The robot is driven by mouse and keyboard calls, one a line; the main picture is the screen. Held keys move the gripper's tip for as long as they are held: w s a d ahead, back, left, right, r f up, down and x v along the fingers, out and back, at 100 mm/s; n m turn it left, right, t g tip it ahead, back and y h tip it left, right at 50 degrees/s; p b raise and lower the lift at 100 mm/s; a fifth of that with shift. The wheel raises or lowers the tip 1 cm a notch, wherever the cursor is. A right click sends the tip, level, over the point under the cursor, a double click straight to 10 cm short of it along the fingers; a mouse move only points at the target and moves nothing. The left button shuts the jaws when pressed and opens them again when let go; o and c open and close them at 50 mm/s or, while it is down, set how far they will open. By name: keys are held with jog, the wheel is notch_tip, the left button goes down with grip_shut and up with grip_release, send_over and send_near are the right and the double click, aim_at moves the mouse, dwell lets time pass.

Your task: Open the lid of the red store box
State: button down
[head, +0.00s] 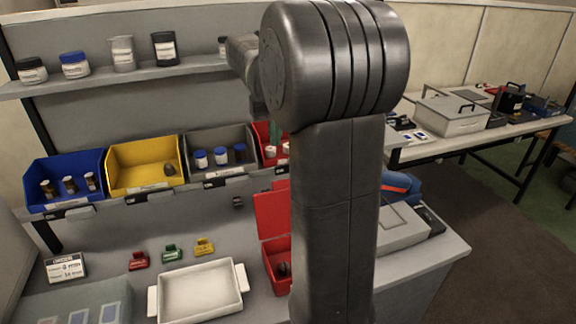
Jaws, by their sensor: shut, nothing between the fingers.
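A red box (277,262) stands on the bench, with its right part hidden behind my arm. A red panel (271,214) that looks like its lid stands raised at its back edge, so the box appears open at the top. A dark round item (284,269) shows inside it. My arm covers the middle of the head view, and my gripper cannot be seen; it is out of view or hidden behind the arm.
A white tray (154,291) and small red, green and yellow items (169,252) lie left of the box. Blue, yellow (112,184), grey and red bins line the rack, below a shelf (120,79) of jars. A grey case (398,228) stands right.

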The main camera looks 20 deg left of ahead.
notch_tip(320, 180, down, 9)
jog(key=s+d+p, duration=0.1)
jog(key=s, duration=0.1)
jog(key=shift+s+d+p, duration=0.3)
jog(key=shift+d, duration=0.1)
jog(key=shift+r, duration=0.1)
dwell(0.3)
